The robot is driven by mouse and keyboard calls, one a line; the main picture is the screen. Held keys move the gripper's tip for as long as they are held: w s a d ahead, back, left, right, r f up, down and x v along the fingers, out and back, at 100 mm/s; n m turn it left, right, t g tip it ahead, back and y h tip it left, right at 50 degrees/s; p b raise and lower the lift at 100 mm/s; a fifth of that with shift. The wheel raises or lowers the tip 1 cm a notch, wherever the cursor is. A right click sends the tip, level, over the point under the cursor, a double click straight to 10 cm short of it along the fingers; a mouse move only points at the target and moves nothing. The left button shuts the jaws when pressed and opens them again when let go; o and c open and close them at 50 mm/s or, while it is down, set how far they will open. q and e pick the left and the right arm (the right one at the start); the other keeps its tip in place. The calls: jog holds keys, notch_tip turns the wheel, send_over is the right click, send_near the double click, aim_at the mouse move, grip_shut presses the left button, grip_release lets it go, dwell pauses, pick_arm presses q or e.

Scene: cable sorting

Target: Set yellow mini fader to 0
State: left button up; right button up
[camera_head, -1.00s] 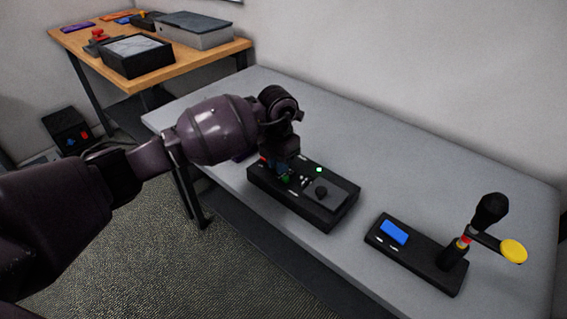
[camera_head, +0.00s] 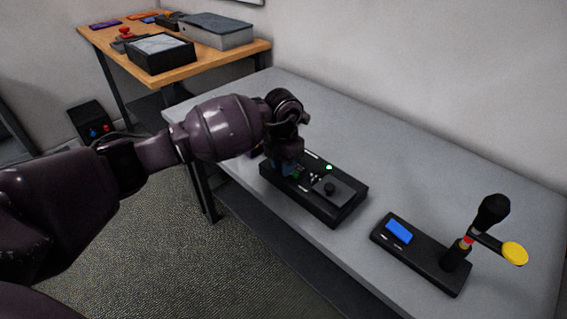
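I cannot make out a yellow mini fader; the far left end of the box is hidden behind my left gripper. My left gripper (camera_head: 286,169) points down over that end, at or just above its surface. Its fingers are dark and small, so their opening and any contact are unclear. My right gripper is not in view.
The grey table (camera_head: 400,150) is clear behind the boxes. A wooden table (camera_head: 190,70) with boxes stands back left.

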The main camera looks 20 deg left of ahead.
pick_arm(q)
jog(key=shift+r, duration=0.1)
jog(key=shift+w+r, duration=0.1)
jog(key=shift+r, duration=0.15)
notch_tip(320, 180, up, 10)
jog(key=p, duration=0.2)
dwell(0.5)
